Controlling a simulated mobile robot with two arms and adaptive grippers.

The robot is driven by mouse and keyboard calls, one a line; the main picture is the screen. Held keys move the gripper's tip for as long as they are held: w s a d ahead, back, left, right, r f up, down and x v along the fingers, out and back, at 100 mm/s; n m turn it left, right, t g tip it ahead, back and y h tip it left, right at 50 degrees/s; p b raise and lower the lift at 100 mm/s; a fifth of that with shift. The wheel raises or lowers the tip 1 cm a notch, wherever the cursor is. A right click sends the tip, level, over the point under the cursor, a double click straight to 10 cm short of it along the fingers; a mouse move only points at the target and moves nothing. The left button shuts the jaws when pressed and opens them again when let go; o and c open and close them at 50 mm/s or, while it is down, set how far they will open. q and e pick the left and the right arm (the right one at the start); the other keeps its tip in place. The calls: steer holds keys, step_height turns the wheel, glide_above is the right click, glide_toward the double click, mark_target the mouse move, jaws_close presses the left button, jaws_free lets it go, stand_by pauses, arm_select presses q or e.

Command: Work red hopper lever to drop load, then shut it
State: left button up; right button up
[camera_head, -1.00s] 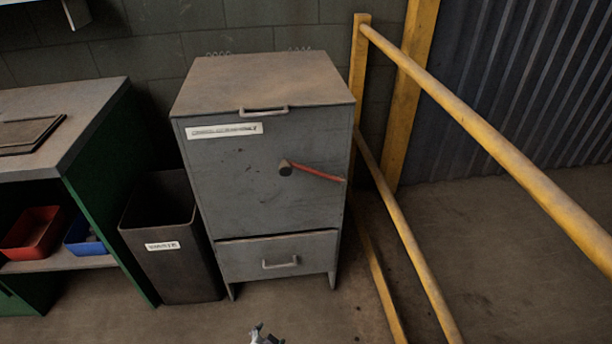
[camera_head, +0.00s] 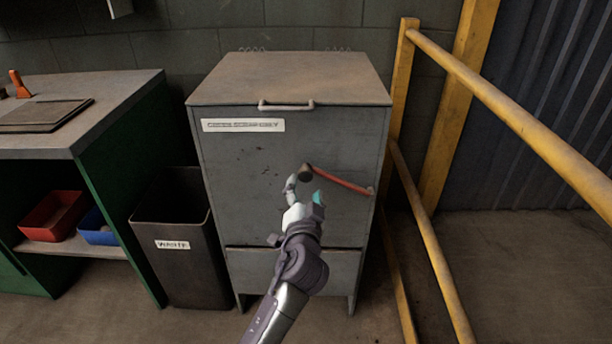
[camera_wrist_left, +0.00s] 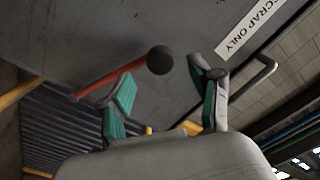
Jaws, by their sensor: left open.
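The red lever (camera_head: 343,183) is on the front of the grey hopper cabinet (camera_head: 235,185). It runs from a dark round hub (camera_head: 306,173) to the right and slightly down. My left gripper (camera_head: 305,192) is open and empty in front of the cabinet, just below the hub. In the left wrist view, the hub (camera_wrist_left: 160,60) shows beyond the gap between the teal-padded fingers (camera_wrist_left: 165,100), and the lever (camera_wrist_left: 110,78) reaches left past one finger. I cannot tell whether that finger touches it. The cabinet's lower drawer (camera_head: 345,265) is partly hidden by my arm. My right gripper is not in view.
A black waste bin (camera_head: 170,265) stands left of the cabinet, beside a green workbench (camera_head: 120,170) with red (camera_head: 52,215) and blue (camera_head: 97,228) bins. A yellow railing (camera_head: 520,125) runs close along the right. A handle (camera_head: 286,105) sticks out at the cabinet's top front edge.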

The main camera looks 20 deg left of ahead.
mark_target(305, 178)
arm_select(q)
steer(key=x, duration=0.6)
steer(key=shift+f, duration=0.1)
steer(key=shift+c, duration=0.3)
jaws_close()
